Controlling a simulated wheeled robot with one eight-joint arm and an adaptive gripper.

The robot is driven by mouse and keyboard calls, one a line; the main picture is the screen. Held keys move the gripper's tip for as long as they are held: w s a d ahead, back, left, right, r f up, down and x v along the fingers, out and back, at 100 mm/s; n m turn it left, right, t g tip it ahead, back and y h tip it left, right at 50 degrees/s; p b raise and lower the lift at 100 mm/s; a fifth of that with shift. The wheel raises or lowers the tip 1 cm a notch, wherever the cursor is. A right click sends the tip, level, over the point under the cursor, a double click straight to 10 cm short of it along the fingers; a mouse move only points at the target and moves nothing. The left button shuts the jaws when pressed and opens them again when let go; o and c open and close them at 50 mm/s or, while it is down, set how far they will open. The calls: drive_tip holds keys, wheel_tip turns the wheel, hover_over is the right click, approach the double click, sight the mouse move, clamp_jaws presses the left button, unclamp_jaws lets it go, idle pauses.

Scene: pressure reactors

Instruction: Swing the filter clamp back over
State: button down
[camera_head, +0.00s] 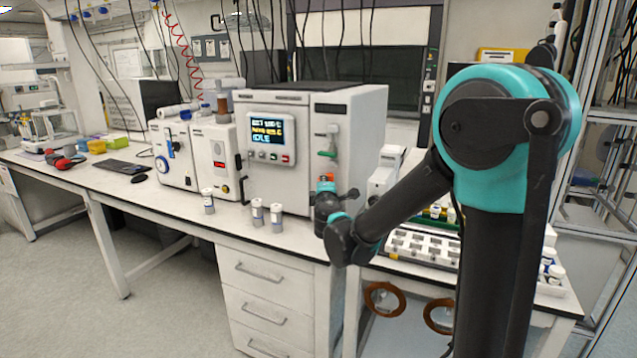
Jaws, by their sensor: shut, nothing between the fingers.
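The white reactor cabinet (312,150) stands on the bench, its display lit. A lever with a green handle (327,153) is on the right part of its front. Below it, an orange and teal fitting (326,182) and a black knob (352,194) show close to my gripper (325,203). I cannot tell for certain which of these parts is the filter clamp. My arm comes in from the right, and my gripper is shut and empty in front of the lower right of the cabinet. The wrist and distance hide the fingertips and any contact.
Several small vials (257,213) stand along the front bench edge, left of my gripper. Two smaller white instruments (212,158) stand left of the cabinet. Drawers (262,292) are below the bench.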

drive_tip(key=shift+w+d, duration=0.1)
drive_tip(key=shift+d, duration=0.45)
idle(0.4)
